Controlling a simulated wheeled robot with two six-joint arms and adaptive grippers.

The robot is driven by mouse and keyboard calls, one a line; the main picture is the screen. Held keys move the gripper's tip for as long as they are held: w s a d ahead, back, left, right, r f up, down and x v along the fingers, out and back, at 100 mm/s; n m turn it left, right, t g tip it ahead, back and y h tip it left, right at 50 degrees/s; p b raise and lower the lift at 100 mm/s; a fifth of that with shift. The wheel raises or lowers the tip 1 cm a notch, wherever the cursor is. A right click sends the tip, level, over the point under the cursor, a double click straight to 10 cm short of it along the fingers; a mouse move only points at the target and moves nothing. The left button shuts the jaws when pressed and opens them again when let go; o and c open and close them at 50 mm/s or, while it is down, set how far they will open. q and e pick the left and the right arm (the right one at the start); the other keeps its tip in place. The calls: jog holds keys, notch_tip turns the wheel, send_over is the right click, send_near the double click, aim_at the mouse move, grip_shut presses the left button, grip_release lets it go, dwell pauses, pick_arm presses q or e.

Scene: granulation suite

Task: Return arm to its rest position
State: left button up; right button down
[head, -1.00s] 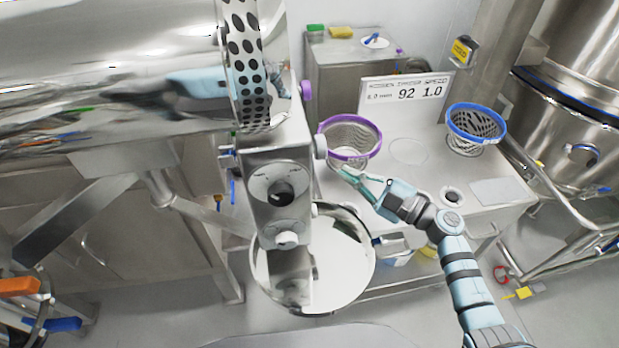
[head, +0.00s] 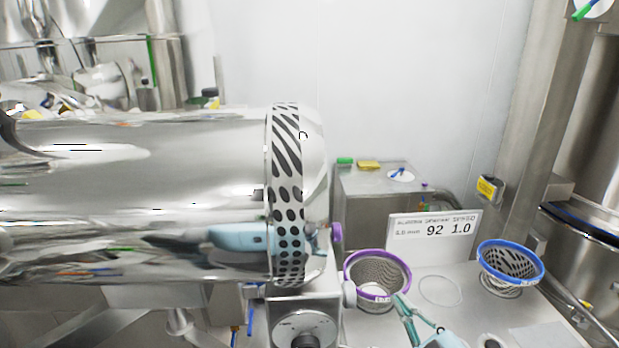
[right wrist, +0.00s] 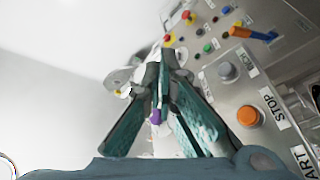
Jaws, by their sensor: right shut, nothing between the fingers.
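My right gripper (head: 401,300) is at the lower edge of the head view, with its teal fingers together and empty. Its tips overlap the lower right rim of a purple-rimmed mesh basket (head: 409,283); I cannot tell whether they touch it. Most of my right arm is out of the head view. My left gripper is not in view; only a bluish arm reflection shows on the polished drum.
A large polished drum (head: 140,190) with a perforated band fills the left. A blue-rimmed basket (head: 510,262) and a sign (head: 433,236) stand on the bench at right. The wrist view shows a control panel with an orange button (right wrist: 250,116) and a grey button (right wrist: 228,71).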

jog(key=s+d+f+m+g+h, duration=0.5)
jog(key=s+d+f+m+h, duration=0.55)
jog(key=s+m+h, duration=0.2)
jog(key=s+a+f+g+y, duration=0.1)
jog(key=s+a+f+g, duration=0.15)
jog(key=s, duration=0.35)
jog(key=s+a+f+g+y, duration=0.1)
jog(key=s+a+f+g, duration=0.2)
jog(key=s, duration=0.4)
jog(key=s+a+f+g+y, duration=0.1)
jog(key=s+f+g, duration=0.25)
jog(key=s, duration=0.25)
notch_tip(320, 180, down, 20)
jog(key=s+d+g+b, duration=0.2)
jog(key=s+f+g+b, duration=0.1)
jog(key=s+f+b, duration=0.1)
jog(key=s+f, duration=1.2)
jog(key=shift+d, duration=0.35)
